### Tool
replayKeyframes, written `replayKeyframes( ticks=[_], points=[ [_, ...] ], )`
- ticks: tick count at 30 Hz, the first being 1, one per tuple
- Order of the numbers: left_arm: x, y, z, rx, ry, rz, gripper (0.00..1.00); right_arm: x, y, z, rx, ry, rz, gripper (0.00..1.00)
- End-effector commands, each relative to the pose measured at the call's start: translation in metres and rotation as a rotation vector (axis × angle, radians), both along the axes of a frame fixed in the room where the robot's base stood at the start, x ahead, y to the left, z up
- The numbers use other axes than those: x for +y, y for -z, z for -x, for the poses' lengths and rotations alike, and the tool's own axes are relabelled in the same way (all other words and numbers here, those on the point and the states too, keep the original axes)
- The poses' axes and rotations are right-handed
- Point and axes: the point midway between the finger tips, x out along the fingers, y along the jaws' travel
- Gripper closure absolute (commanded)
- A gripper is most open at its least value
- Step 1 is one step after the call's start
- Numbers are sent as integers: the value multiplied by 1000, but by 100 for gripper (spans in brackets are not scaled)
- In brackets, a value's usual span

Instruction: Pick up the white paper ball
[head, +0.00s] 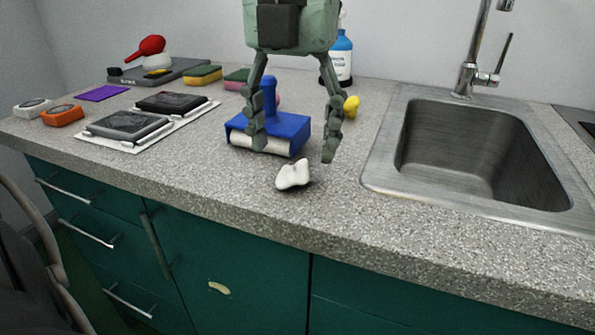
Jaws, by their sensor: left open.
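The white paper ball (292,175) is a small crumpled lump on the speckled grey countertop, near its front edge and left of the sink. My left gripper (293,152) is open above and just behind the ball in the head view, fingers pointing down. Its left finger overlaps a blue tool with a white roller; its right finger is over bare counter. My right gripper is not in view.
The blue tool (290,131) stands right behind the ball. A metal sink (420,190) with a tap lies to the right. A yellow item (351,106) and a blue bottle (341,58) are behind. Dark devices on a white mat (90,141) lie left. The front counter strip is clear.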

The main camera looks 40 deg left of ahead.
Motion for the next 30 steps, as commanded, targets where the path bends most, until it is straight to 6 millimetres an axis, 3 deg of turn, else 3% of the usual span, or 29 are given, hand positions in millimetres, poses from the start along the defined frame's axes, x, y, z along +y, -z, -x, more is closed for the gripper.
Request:
replayKeyframes(
  ticks=[6,15,24,30],
  points=[
    [-1,32,1,3,-1,1,35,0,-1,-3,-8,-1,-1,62],
    [-1,38,0,-1,-2,1,35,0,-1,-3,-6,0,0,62],
    [-1,38,0,0,-2,1,69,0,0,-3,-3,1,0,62],
    [-1,38,0,0,-2,1,69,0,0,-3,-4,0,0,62]
  ],
)
